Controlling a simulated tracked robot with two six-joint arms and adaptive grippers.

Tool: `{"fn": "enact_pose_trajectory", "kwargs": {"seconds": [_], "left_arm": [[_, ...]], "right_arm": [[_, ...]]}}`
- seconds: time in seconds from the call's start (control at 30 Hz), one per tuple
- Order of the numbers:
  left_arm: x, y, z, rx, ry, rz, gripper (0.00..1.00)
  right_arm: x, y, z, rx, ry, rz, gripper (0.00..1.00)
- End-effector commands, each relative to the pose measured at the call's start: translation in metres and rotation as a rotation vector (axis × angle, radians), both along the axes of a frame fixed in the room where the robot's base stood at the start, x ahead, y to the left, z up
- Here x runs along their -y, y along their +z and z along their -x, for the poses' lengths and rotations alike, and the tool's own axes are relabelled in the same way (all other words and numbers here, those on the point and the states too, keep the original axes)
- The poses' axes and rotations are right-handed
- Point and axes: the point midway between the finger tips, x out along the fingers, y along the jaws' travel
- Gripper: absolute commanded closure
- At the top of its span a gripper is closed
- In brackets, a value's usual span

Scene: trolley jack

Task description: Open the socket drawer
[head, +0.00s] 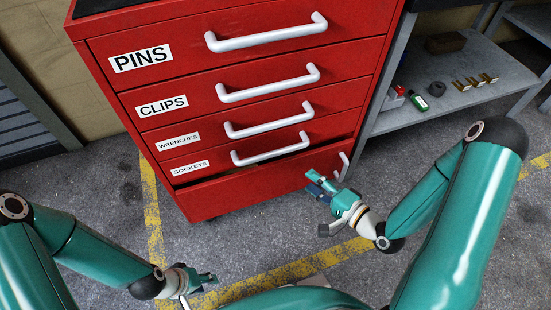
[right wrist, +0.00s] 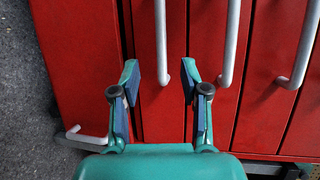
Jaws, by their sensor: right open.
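The red tool cabinet shows the socket drawer (head: 217,171), labelled SOCKETS, with a white bar handle (head: 270,150). Its front looks level with the drawers above. In the right wrist view, this handle (right wrist: 161,40) runs down the picture, its end between my open fingertips (right wrist: 161,78). In the head view my right gripper (head: 318,186) is in front of the cabinet, low and to the right of that handle; it looks apart from it. My left gripper (head: 206,280) is low on the left, away from the cabinet; its jaw state is unclear.
The unlabelled bottom drawer (head: 255,188) has a dark gap above it and seems to stick out. Drawers PINS (head: 190,60), CLIPS (head: 190,103) and WRENCHES (head: 212,134) are above, shut. A grey shelf (head: 440,112) with small parts stands right.

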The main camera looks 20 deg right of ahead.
Motion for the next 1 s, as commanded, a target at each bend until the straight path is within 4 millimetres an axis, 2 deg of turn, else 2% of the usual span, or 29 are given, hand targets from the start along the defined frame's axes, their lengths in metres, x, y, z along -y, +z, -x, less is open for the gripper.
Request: {"fn": "enact_pose_trajectory", "kwargs": {"seconds": [0.2, 0.27, 0.7, 0.83, 1.0], "left_arm": [[0.0, -0.031, 0.0, 0.0, 0.0, 0.0, 0.6], [0.0, -0.026, 0.0, -0.001, 0.0, 0.0, 0.6], [0.0, -0.04, 0.0, 0.0, 0.0, 0.0, 0.6], [0.0, -0.043, 0.0, 0.0, 0.0, 0.0, 0.6], [0.0, -0.044, 0.0, -0.001, 0.0, 0.0, 0.6]], "right_arm": [[-0.013, -0.009, -0.022, 0.007, 0.006, 0.004, 0.55], [-0.019, -0.007, -0.035, 0.004, 0.008, 0.003, 0.55], [-0.056, -0.024, -0.117, 0.003, 0.004, 0.003, 0.55], [-0.062, -0.028, -0.133, 0.001, 0.002, 0.002, 0.55], [-0.067, -0.029, -0.143, -0.001, 0.001, 0.003, 0.55]]}}
